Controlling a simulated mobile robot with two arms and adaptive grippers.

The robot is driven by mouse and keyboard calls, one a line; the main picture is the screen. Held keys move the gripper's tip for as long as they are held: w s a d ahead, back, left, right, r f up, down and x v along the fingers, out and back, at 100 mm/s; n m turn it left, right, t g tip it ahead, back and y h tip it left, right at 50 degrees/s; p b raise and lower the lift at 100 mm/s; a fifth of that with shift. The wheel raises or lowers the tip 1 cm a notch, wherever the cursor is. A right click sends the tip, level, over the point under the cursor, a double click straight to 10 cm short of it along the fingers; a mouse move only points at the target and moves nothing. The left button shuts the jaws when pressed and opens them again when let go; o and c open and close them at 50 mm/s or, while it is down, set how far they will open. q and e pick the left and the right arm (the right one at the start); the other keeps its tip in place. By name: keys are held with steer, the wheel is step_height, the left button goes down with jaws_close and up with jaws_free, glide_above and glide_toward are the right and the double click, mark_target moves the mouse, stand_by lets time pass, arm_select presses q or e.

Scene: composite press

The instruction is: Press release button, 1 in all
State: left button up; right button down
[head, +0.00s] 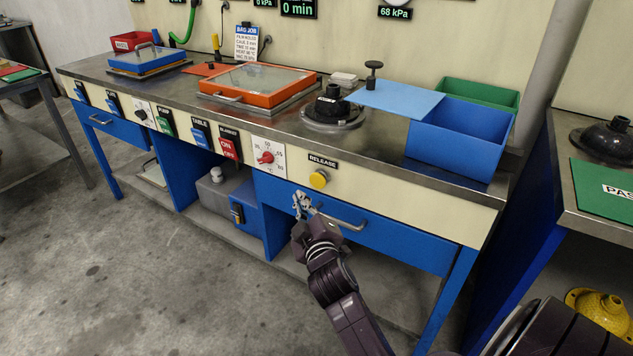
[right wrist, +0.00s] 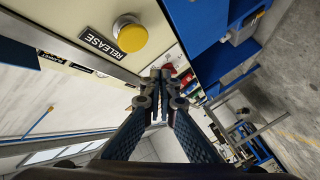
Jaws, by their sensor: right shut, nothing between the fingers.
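The release button (head: 319,179) is a round yellow knob on the cream front panel of the bench, under a black label reading RELEASE (head: 323,160). In the right wrist view the button (right wrist: 131,36) is large, at the upper middle, with its label (right wrist: 101,43) to its left. My right gripper (head: 302,198) is shut and empty, in front of the bench, a little below and left of the button in the head view. In the right wrist view its closed fingertips (right wrist: 160,75) are below and right of the button, apart from it. My left gripper is not in view.
A blue drawer with a metal handle (head: 342,217) lies just below the panel. A red dial (head: 266,158) and several switches run along the panel to the left. An orange press frame (head: 227,96) and a blue bin (head: 485,141) stand on the bench. The floor in front is clear.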

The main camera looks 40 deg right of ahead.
mark_target(318, 181)
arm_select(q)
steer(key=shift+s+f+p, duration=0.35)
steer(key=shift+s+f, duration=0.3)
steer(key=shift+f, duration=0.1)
arm_select(e)
steer(key=shift+w+d, duration=0.25)
steer(key=shift+d, duration=0.45)
steer(key=shift+w+d, duration=0.3)
steer(key=shift+d, duration=0.35)
steer(key=shift+w+d, duration=0.25)
steer(key=shift+d, duration=0.45)
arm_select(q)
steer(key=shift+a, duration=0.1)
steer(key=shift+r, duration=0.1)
arm_select(e)
steer(key=shift+d+r, duration=0.1)
steer(key=shift+d, duration=0.05)
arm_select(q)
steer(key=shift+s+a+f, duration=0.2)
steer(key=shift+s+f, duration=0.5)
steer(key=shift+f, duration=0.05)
arm_select(e)
steer(key=shift+w+d, duration=0.15)
steer(key=shift+d, duration=0.05)
